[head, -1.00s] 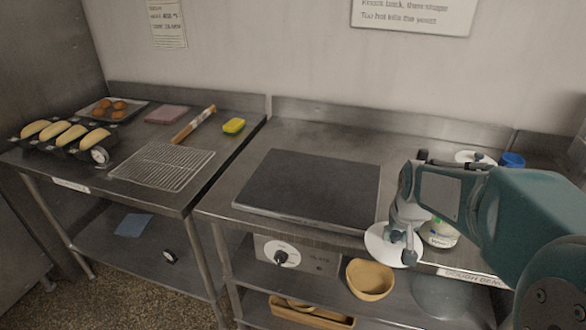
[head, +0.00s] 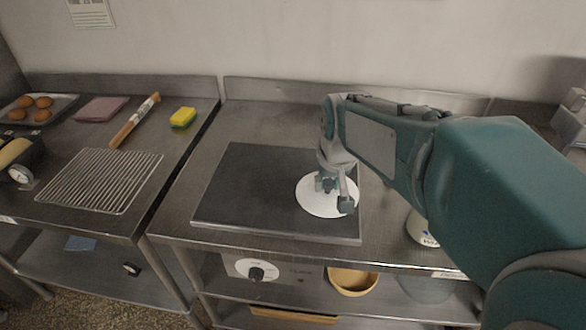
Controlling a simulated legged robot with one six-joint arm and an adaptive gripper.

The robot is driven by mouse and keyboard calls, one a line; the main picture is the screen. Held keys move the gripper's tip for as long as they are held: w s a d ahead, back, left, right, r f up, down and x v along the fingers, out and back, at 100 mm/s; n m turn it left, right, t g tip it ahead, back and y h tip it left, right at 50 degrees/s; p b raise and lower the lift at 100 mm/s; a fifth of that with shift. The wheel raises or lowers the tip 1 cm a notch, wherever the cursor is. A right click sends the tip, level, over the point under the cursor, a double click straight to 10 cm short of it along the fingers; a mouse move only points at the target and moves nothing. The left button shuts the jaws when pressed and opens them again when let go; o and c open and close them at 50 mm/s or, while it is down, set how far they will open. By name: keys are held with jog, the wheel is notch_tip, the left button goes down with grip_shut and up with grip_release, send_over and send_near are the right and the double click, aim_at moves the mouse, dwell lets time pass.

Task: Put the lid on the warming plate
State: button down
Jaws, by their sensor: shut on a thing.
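The warming plate (head: 240,185) is a dark, flat square slab on the steel counter, in the middle of the head view. The lid (head: 312,204) is a white round disc, seen over the right part of the plate. My gripper (head: 335,187) points down and is shut on the lid near its middle; the fingers hide the grip itself. I cannot tell whether the lid touches the plate or hangs just above it.
A jar (head: 418,230) stands right of the plate, partly behind my arm. A wire rack (head: 100,180), a yellow sponge (head: 183,117) and a rolling pin (head: 135,120) lie on the left table. A wooden bowl (head: 352,282) sits on the shelf below.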

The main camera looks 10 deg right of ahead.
jog(key=w+f, duration=0.5)
jog(key=w, duration=0.2)
jog(key=w+f, duration=0.3)
jog(key=w, duration=0.1)
jog(key=shift+a+f, duration=0.2)
jog(key=shift+f, duration=0.15)
jog(key=shift+s+x, duration=0.15)
jog(key=shift+x, duration=0.6)
jog(key=shift+s+x, duration=0.15)
jog(key=shift+x, duration=0.55)
jog(key=shift+f, duration=0.15)
jog(key=shift+c, duration=2)
grip_release()
jog(key=shift+f, duration=0.1)
